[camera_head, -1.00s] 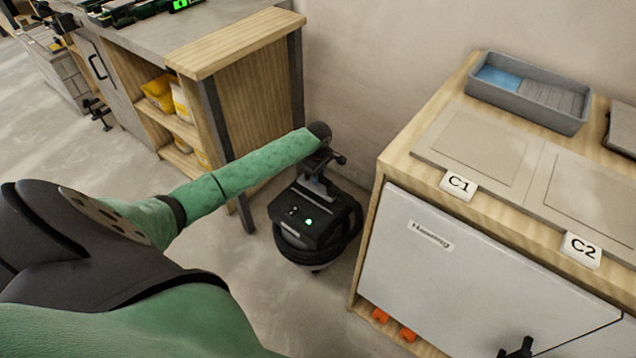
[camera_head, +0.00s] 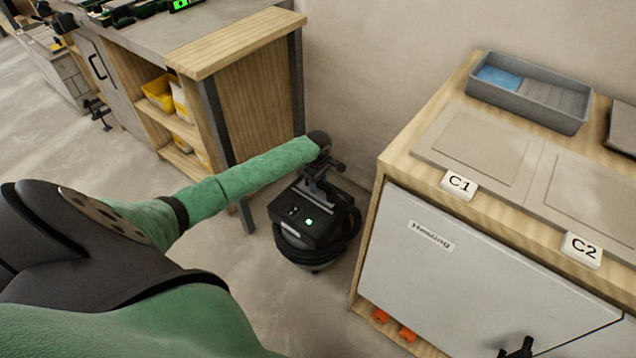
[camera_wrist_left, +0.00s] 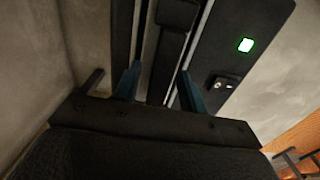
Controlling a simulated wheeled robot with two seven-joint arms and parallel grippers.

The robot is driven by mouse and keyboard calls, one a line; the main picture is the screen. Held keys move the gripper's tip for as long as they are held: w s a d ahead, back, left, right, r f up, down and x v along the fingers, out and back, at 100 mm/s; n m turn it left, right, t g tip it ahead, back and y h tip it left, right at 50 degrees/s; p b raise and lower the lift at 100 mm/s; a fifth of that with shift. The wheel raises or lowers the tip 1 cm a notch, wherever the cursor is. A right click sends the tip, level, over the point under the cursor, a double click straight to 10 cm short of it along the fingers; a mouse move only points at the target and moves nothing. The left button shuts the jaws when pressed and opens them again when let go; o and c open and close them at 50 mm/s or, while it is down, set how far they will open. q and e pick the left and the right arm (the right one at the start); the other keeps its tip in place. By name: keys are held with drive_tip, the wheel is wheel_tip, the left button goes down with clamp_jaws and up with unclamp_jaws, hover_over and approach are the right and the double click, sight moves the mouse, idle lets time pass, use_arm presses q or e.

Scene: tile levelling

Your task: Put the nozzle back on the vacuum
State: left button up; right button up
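The black vacuum (camera_head: 300,232) stands on the floor between the wooden bench and the white cabinet. A small green light shows on its top, also in the left wrist view (camera_wrist_left: 245,45). My left gripper (camera_head: 318,178) points down over the back of the vacuum's top. In the left wrist view, its two fingers (camera_wrist_left: 157,78) are apart, with a dark upright bar (camera_wrist_left: 176,14) between them. Light strips show beside the bar, so the fingers seem open around it. I cannot tell whether this bar is the nozzle.
The wooden bench (camera_head: 250,95) with shelves stands to the left. The cabinet (camera_head: 440,270) on the right has tile panels marked C1 and C2 and a grey tray (camera_head: 530,97) on top. The wall is close behind the vacuum. Floor in front is clear.

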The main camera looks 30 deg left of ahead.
sight(318, 182)
use_arm(q)
drive_tip(key=shift+r, duration=0.15)
wheel_tip(318, 182, up, 12)
drive_tip(key=shift+p, duration=0.35)
use_arm(e)
drive_tip(key=shift+w+r, duration=0.15)
drive_tip(key=shift+r, duration=0.85)
